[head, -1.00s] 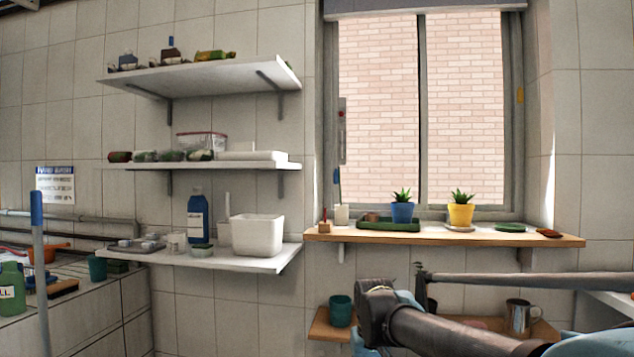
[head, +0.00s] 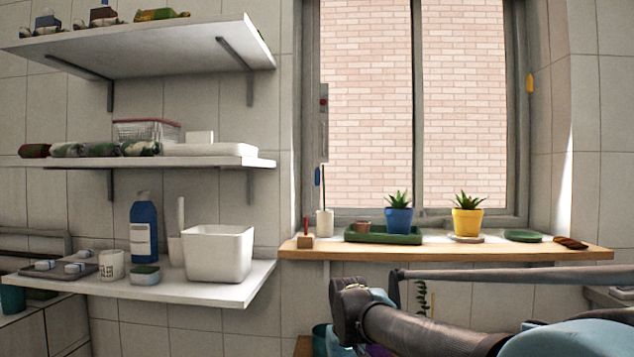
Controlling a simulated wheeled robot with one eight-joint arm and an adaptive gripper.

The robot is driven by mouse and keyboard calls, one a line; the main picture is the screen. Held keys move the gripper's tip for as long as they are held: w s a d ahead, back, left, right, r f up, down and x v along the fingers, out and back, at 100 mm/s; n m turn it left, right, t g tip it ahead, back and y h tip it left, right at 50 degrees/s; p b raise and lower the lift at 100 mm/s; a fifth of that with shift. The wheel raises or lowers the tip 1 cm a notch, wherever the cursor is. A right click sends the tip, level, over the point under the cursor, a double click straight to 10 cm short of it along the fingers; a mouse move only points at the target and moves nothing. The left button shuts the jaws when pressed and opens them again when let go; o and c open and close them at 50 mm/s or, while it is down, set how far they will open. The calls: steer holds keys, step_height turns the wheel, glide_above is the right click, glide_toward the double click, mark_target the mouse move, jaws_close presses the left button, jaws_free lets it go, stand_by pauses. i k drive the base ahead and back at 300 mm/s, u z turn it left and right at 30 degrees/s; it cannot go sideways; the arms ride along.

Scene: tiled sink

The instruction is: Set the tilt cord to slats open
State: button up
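I cannot make out a tilt cord or any blind slats in the head view. A small yellow tag (head: 530,83) hangs at the right side of the window recess; whether it belongs to a cord is too small to tell. A narrow grey strip with a red spot (head: 323,100) stands upright at the window's left side. My arm (head: 400,328) crosses the lower right, below the sill. No gripper fingers show.
A wooden sill (head: 450,251) under the window (head: 418,120) holds a blue pot (head: 398,221), a yellow pot (head: 467,222), a green tray (head: 383,237) and small items. Shelves (head: 180,285) with a white bin (head: 218,254) and a blue bottle (head: 143,232) stand left.

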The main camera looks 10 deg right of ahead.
mark_target(530, 79)
steer(key=u, duration=0.25)
steer(key=k, duration=1.75)
steer(key=z, duration=1.3)
steer(key=i, duration=1.65)
steer(key=u, duration=0.05)
